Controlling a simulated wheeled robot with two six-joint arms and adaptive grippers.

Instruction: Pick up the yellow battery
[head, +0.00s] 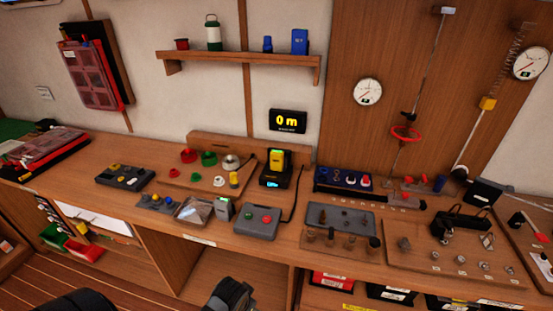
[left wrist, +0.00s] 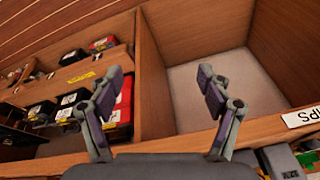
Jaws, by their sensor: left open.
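The yellow battery (head: 277,158) stands upright in a black charger (head: 274,181) with a small lit display, near the middle of the workbench in the head view. My left gripper (head: 231,294) shows at the bottom edge of the head view, below and in front of the bench, well apart from the battery. In the left wrist view my left gripper (left wrist: 162,85) has its two fingers spread with nothing between them. It faces the open compartments under the bench. The battery is not visible in the left wrist view. My right gripper is not in view.
A black cable runs at the charger's right. Coloured rings and a small yellow piece (head: 234,179) lie to its left. A blue rack (head: 342,183) stands to its right. A shelf (head: 240,63) hangs above.

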